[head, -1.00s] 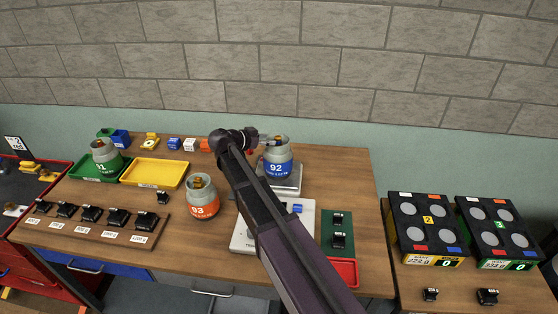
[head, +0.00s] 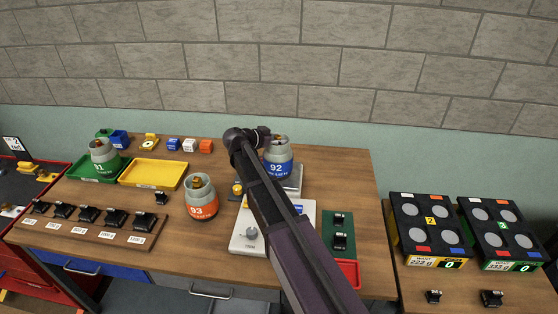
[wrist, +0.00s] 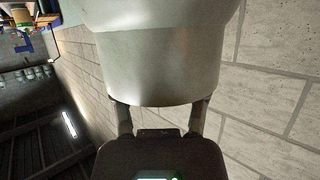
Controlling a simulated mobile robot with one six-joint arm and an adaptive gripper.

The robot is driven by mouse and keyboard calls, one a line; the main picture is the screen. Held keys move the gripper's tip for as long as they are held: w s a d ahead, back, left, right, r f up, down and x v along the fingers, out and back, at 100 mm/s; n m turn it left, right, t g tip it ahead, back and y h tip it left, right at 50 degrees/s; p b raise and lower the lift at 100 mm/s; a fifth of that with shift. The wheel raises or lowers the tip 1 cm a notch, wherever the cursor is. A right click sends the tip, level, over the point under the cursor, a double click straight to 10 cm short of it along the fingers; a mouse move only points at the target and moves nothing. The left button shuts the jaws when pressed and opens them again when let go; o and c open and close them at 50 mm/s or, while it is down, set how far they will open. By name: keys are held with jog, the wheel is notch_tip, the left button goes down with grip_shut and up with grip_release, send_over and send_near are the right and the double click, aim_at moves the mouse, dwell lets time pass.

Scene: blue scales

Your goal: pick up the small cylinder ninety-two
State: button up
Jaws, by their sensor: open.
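The small cylinder ninety-two (head: 278,169), grey with a blue band reading 92, stands upright on a scale (head: 292,187) at the back right of the wooden table. Its pale grey body (wrist: 170,70) fills the upper middle of the wrist view. My gripper (wrist: 160,108) is open, with one finger at each side of the cylinder's near end in that view. Whether the fingers touch it I cannot tell. In the head view my gripper is by the cylinder's top, largely hidden by my own arm.
The orange cylinder 93 (head: 201,204) stands to the left. The green cylinder 91 (head: 104,157) is in a green tray (head: 82,170), beside an empty yellow tray (head: 153,174). A white scale (head: 247,237) lies partly under my arm. Black weights (head: 116,217) line the front left.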

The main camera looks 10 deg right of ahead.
jog(key=shift+c, duration=0.2)
grip_shut()
jog(key=shift+r, duration=0.2)
jog(key=shift+r+p, duration=1.6)
jog(key=shift+p, duration=0.2)
jog(key=s+r+p, duration=0.1)
jog(key=s, duration=1.5)
jog(key=shift+r, duration=0.2)
